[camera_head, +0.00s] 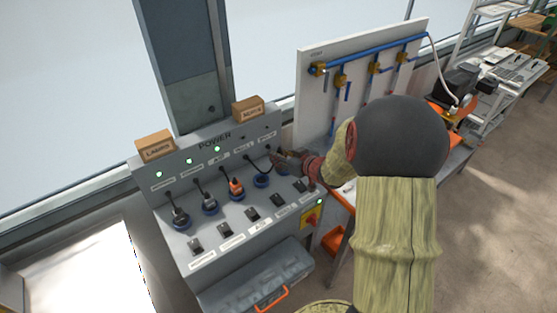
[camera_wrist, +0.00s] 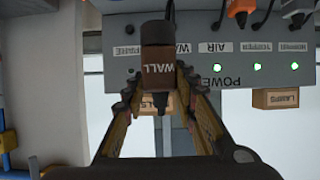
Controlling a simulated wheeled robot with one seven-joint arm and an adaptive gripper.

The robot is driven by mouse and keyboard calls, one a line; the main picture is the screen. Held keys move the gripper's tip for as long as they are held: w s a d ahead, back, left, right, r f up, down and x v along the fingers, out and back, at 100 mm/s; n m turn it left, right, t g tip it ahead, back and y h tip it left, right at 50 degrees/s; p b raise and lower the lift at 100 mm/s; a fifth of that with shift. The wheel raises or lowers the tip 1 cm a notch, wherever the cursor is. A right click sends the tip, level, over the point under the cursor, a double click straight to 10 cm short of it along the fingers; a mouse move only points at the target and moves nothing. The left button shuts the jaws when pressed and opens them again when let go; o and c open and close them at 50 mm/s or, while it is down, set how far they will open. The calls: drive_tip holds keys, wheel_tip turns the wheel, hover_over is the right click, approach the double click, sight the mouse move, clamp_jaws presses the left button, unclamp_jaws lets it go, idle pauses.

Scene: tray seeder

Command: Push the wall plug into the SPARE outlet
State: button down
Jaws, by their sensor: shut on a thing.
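My gripper (camera_wrist: 158,88) is shut on the dark brown wall plug (camera_wrist: 158,64), which reads WALL in the wrist view. In the head view my gripper (camera_head: 287,160) is at the right end of the grey power panel (camera_head: 222,163), above its sloping face. The plug is small and mostly hidden there. The SPARE label (camera_wrist: 126,50) shows left of the plug in the wrist view. The SPARE outlet is largely hidden behind my gripper in the head view. A blue-ringed outlet (camera_head: 262,181) to the left looks empty. I cannot tell whether the plug touches an outlet.
Two dark plugs (camera_head: 180,219) (camera_head: 209,205) and an orange plug (camera_head: 236,187) sit in outlets to the left, with three green lights above. Switches line the lower panel. Small boxes (camera_head: 155,146) (camera_head: 248,109) stand on top. A pipe board (camera_head: 315,105) stands right.

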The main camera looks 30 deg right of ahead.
drive_tip(key=w+d+p, duration=0.3)
drive_tip(key=w+d, duration=0.4)
drive_tip(key=w, duration=0.1)
drive_tip(key=shift+w+d+f, duration=0.15)
drive_tip(key=shift+d+f, duration=0.05)
drive_tip(key=shift+d, duration=0.15)
drive_tip(key=shift+f, duration=0.1)
idle(0.3)
drive_tip(key=shift+f+b, duration=2.9)
drive_tip(key=shift+f, duration=2.55)
drive_tip(key=shift+f, duration=0.6)
drive_tip(key=c, duration=1.3)
unclamp_jaws()
drive_tip(key=shift+c, duration=0.2)
drive_tip(key=v, duration=1.2)
